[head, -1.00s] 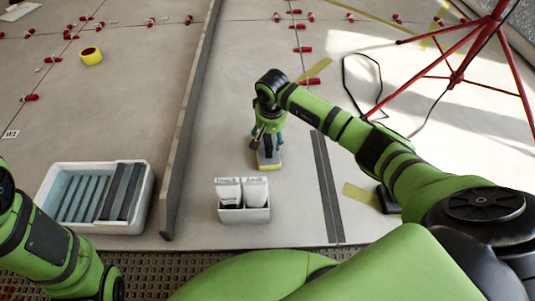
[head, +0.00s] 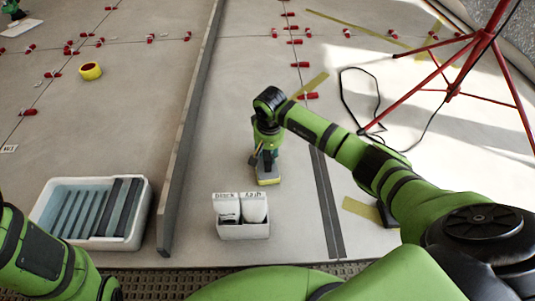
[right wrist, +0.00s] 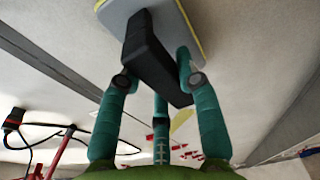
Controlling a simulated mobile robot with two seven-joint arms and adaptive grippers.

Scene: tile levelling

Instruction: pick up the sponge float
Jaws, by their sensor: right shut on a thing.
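The sponge float (head: 268,181) has a yellow sponge, a grey plate and a black handle. In the head view it is at the centre, beneath my right gripper (head: 266,155), which partly hides it. In the right wrist view the float's grey plate (right wrist: 190,22) with its yellow edge is at the top. My right gripper (right wrist: 155,75) has its teal fingers shut around the black handle (right wrist: 150,58). I cannot tell whether the sponge touches the floor. Only part of my left arm shows at the lower left; its gripper is out of view.
A white bin with two labelled bags (head: 243,230) stands just in front of the float. A red tripod (head: 455,85) and black cable (head: 345,100) are at the right.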

